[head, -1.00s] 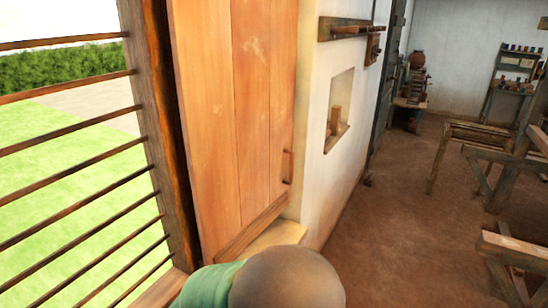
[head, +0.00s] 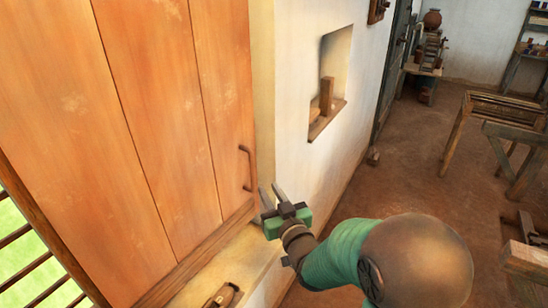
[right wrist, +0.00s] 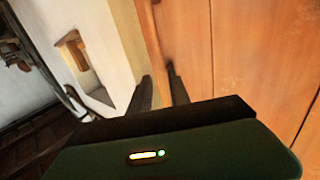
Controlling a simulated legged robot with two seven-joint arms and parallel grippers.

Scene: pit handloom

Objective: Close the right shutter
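The right shutter (head: 170,120) is an orange-brown panel of vertical boards, filling the left of the head view and standing out from the barred window. Its dark bar handle (head: 246,168) is near its right edge. My right gripper (head: 271,191) is just below and right of the handle, apart from it, with its two fingers spread and nothing between them. In the right wrist view the fingers (right wrist: 160,88) point toward the shutter's edge beside the board face (right wrist: 240,50). I cannot make out the handle clearly there. My left gripper is out of view.
A pale ledge (head: 215,265) runs below the shutter, with a wooden shuttle-like piece (head: 224,296) on it. A white wall with a niche (head: 333,80) is right of the shutter. Wooden frames (head: 500,112) stand farther right. Brown floor (head: 405,180) lies open between.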

